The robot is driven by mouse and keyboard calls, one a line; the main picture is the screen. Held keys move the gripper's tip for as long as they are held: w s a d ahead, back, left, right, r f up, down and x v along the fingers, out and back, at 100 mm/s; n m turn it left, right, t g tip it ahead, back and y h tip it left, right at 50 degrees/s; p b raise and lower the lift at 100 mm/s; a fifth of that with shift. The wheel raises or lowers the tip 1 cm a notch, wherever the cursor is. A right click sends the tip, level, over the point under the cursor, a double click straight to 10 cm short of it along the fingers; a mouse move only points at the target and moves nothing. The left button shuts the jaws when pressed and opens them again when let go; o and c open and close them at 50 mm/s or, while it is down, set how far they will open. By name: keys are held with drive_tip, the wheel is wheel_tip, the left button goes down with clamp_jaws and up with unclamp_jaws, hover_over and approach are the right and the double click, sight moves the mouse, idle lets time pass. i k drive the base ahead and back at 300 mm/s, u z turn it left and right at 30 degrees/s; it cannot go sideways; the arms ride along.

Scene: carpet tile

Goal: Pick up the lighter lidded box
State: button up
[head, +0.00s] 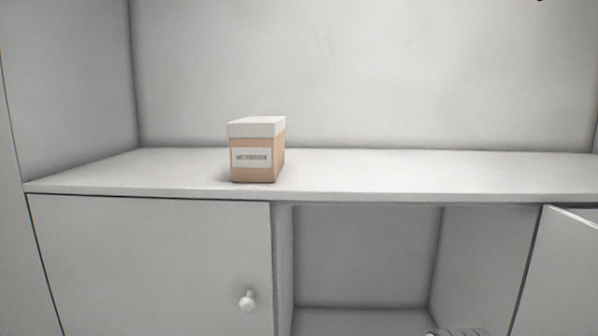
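A lidded box (257,150) stands upright on the white shelf top (400,178), left of the middle. Its body is light tan, with a pale label bearing dark lettering too small to read. Its off-white lid (256,127) is on. It is the only lidded box in view, so I see no second one to compare it with. My gripper is not in view.
Below the shelf is a closed cabinet door (150,262) with a round knob (247,300). Beside it is an open compartment (365,255). A door (562,275) stands open at right. A grey ribbed thing (460,332) is cut off below. The shelf right of the box is clear.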

sight(257, 155)
drive_tip(key=z, duration=0.05)
drive_tip(key=k, duration=0.95)
drive_tip(key=u, duration=0.65)
drive_tip(key=i, duration=0.7)
drive_tip(key=z, duration=0.05)
